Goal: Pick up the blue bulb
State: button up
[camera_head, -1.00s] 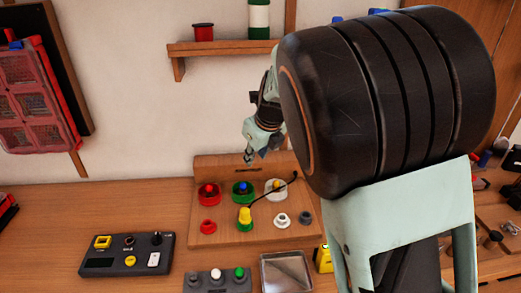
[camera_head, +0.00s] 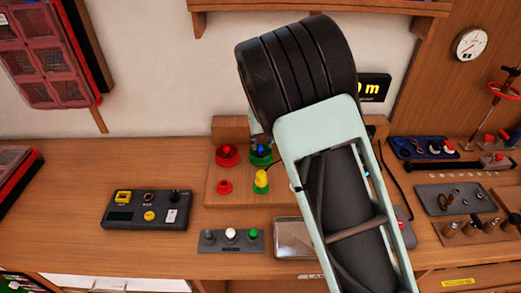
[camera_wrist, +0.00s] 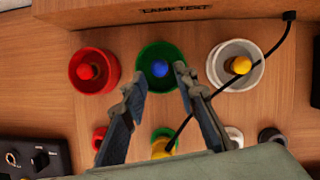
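The blue bulb (camera_wrist: 160,69) is a small rounded tip in the middle of a green ring-shaped holder (camera_wrist: 148,55) on the wooden lamp test stand (camera_wrist: 207,35). In the head view the blue bulb (camera_head: 261,149) shows in its green holder (camera_head: 260,160), left of my arm. My gripper (camera_wrist: 160,92) is open and empty in the wrist view. Its fingertips lie at the left and right lower sides of the green holder, with the bulb just beyond the gap between them. The height of the fingers above the bulb is unclear. In the head view my arm hides most of the gripper.
A red bulb (camera_wrist: 87,71) in a red holder sits left of the green one. A yellow bulb (camera_wrist: 239,65) in a white holder sits right, crossed by a black cable (camera_wrist: 268,52). A yellow part (camera_head: 262,180) stands in front. A button box (camera_head: 149,210) is left.

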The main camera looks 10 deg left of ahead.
aim_at(261, 146)
jog(key=shift+x, duration=1.8)
jog(key=shift+w+a+r, duration=0.1)
jog(key=shift+w, duration=0.05)
jog(key=c, duration=0.5)
jog(key=shift+c, duration=0.2)
jog(key=shift+r, duration=0.5)
notch_tip(261, 146, up, 2)
jog(key=shift+r, duration=0.15)
jog(key=s+d+r+b, duration=0.1)
jog(key=s+d+r, duration=0.6)
jog(key=d, duration=0.5)
notch_tip(261, 146, up, 3)
jog(key=shift+f, duration=0.15)
jog(key=shift+d+f+n+b, duration=0.1)
jog(key=shift+n+b, duration=0.3)
jog(key=shift+b, duration=0.3)
